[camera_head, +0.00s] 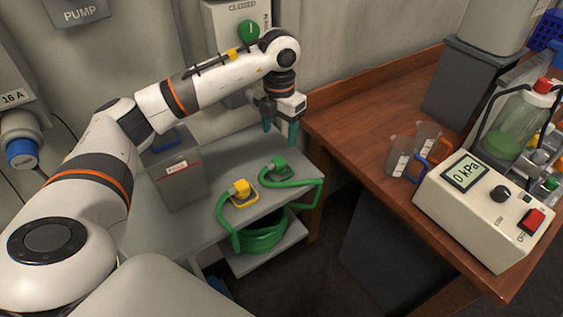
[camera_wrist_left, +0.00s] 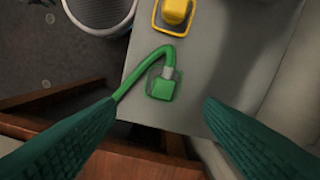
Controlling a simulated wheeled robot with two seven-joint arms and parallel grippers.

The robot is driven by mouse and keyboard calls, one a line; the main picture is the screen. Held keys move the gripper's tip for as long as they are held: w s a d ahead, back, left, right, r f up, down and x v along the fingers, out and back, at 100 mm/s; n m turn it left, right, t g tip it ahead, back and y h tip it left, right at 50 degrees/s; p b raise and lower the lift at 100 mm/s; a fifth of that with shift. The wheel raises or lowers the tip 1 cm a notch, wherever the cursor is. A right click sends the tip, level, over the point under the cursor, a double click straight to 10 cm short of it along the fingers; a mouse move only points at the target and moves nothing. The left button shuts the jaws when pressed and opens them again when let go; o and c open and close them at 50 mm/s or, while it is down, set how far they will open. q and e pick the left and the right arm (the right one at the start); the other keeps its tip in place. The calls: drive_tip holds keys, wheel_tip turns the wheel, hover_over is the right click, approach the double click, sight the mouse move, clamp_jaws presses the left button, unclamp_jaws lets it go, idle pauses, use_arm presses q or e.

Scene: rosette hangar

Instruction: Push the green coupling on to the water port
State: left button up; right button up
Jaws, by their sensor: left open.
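The green coupling (camera_head: 279,164) lies on the grey shelf, with a green hose (camera_head: 303,183) running from it. It also shows in the left wrist view (camera_wrist_left: 163,87), inside a green outline on the grey surface. My left gripper (camera_head: 280,130) is open and empty above the shelf, just behind and above the coupling. In the left wrist view its two teal fingers (camera_wrist_left: 161,102) are spread wide, with the coupling between and beyond their tips. I cannot make out the water port; my arm covers part of the wall panel. My right gripper is not in view.
A yellow coupling (camera_head: 241,189) sits beside the green one. A grey bin (camera_head: 178,185) stands at the shelf's left. Coiled green hose (camera_head: 262,236) lies on the lower shelf. A green knob (camera_head: 248,30) is on the wall panel. A wooden bench (camera_head: 365,115) with cups and a meter stands right.

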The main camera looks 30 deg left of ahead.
sight(279, 160)
use_arm(q)
wheel_tip(279, 160, down, 7)
drive_tip(key=shift+r+p, duration=0.1)
drive_tip(key=shift+p, duration=0.6)
drive_tip(key=shift+f, duration=0.3)
drive_tip(key=f, duration=0.1)
drive_tip(key=f+p, duration=0.1)
drive_tip(key=f, duration=0.1)
drive_tip(key=shift+w+a+f+p, duration=0.3)
drive_tip(key=shift+w+p, duration=0.05)
drive_tip(key=shift+f, duration=0.5)
